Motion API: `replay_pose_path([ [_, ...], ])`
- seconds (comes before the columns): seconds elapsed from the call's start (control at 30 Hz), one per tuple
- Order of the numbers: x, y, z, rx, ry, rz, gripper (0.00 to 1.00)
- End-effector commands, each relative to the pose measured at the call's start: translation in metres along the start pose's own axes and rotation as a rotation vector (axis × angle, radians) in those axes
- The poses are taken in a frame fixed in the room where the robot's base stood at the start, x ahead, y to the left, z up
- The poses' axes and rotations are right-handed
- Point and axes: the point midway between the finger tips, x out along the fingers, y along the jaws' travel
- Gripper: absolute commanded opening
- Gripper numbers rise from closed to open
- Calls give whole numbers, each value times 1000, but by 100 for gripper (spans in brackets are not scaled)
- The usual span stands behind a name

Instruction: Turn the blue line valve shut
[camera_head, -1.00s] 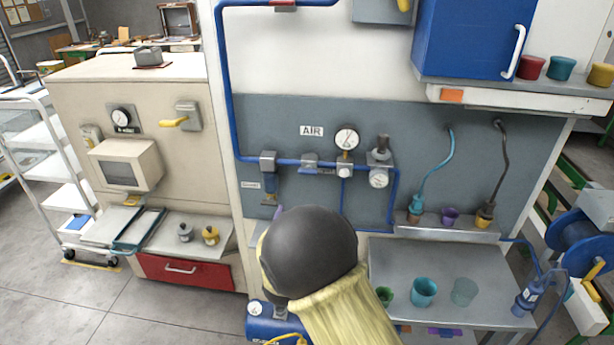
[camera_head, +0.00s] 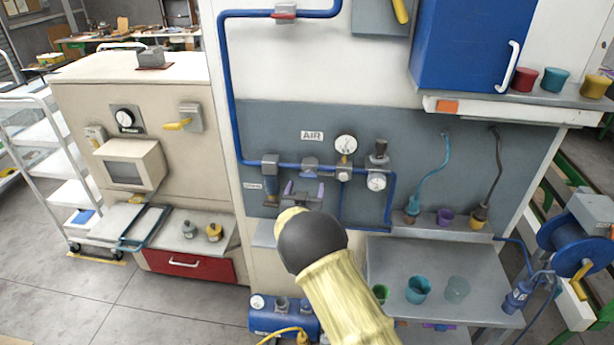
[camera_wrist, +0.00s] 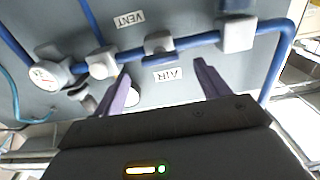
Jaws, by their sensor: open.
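A small grey valve with a blue-purple lever (camera_head: 311,164) sits on the horizontal blue pipe (camera_head: 228,100), below the AIR label. In the wrist view, which is upside down, the valve body (camera_wrist: 160,44) is on the pipe beyond the fingertips. My gripper (camera_head: 305,188) is open and empty, its two purple fingers apart, just below and in front of this valve in the head view. In the wrist view my gripper (camera_wrist: 162,72) frames the AIR label (camera_wrist: 168,75) between its fingers, with no contact visible. The lever's exact angle is hard to tell.
A filter unit (camera_head: 270,175) hangs left of the valve. A pressure gauge (camera_head: 346,144) and regulator (camera_head: 377,180) stand close on the right. A red-handled valve (camera_head: 285,13) is on the upper pipe. A metal table (camera_head: 435,262) with cups is below right.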

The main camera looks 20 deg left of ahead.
Motion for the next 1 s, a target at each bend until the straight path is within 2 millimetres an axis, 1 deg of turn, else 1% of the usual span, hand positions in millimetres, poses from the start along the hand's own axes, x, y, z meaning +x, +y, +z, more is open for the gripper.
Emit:
replay_pose_path([
  [0.03, 7, 0, -3, 0, 1, 1, 75],
  [0.2, 26, 1, -2, 0, 1, 1, 75],
  [0.33, 37, 0, -2, 0, 1, 0, 75],
  [0.5, 44, 0, 0, 0, 0, -1, 75],
  [0.77, 44, 0, 0, 0, 0, 0, 75],
  [0.9, 44, 0, 0, 0, 0, -1, 47],
  [1.0, 44, 0, 0, 0, 0, -1, 30],
])
